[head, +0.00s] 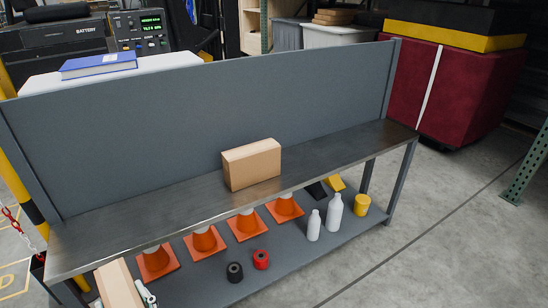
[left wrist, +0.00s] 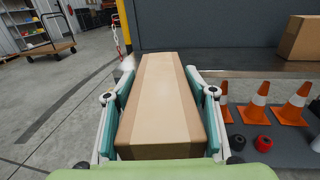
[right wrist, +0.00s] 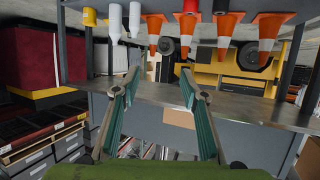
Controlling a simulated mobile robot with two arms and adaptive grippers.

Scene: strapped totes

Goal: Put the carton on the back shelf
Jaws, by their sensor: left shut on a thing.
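A long tan carton (left wrist: 160,100) is between the teal fingers of my left gripper (left wrist: 162,95), which is shut on its sides. In the head view the same carton (head: 118,285) shows at the bottom left, in front of the grey shelf unit's left end, with part of my left gripper (head: 147,295) beside it. The unit has a dark top shelf (head: 130,212) with an upright grey back panel. My right gripper (right wrist: 158,90) is open and empty in the right wrist view, which looks upside down; it is outside the head view.
Another carton (head: 251,164) stands mid-way along the top shelf, with bare surface on both sides. The lower shelf (head: 310,262) holds orange cones (head: 204,240), white bottles (head: 334,212) and small rolls. A red-and-white chain (head: 22,228) hangs at the left.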

